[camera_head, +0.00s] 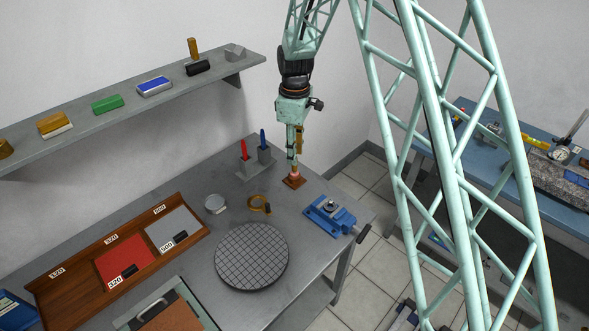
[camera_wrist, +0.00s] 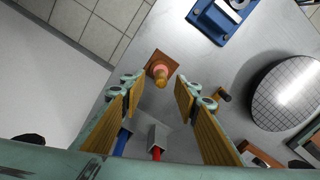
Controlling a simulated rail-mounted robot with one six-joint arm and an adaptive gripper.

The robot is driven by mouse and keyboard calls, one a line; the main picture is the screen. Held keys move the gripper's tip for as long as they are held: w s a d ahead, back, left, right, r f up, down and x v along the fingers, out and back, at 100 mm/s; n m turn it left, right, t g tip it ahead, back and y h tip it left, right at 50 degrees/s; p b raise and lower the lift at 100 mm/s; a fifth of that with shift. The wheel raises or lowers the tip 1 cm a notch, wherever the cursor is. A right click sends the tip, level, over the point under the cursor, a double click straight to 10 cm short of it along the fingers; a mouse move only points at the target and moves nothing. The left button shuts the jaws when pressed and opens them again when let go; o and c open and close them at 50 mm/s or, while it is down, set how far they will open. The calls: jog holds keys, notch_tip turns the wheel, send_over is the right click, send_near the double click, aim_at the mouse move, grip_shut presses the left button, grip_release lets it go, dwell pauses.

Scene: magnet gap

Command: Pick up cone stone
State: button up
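The cone stone (camera_head: 295,176) is a small pinkish-orange piece standing on a square brown base (camera_head: 292,183) at the far right corner of the grey bench. In the wrist view the cone stone (camera_wrist: 160,72) shows its tan top and pink lower part, upright on the brown base (camera_wrist: 152,61). My gripper (camera_head: 294,163) points down just above it. In the wrist view my gripper (camera_wrist: 160,83) is open, with one tan-padded finger on each side and nothing held. The cone stone appears centred just past the fingertips, apart from both.
A holder with a red (camera_head: 243,150) and a blue handle (camera_head: 263,139) stands close left of my gripper. A wall shelf (camera_head: 130,109) runs above the bench.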

aim_at(294, 171)
jog(key=shift+f, duration=0.1)
dwell(0.3)
jog(key=shift+a+f, duration=0.1)
jog(key=shift+f, duration=2.45)
jog(key=shift+s, duration=0.1)
jog(key=c, duration=1)
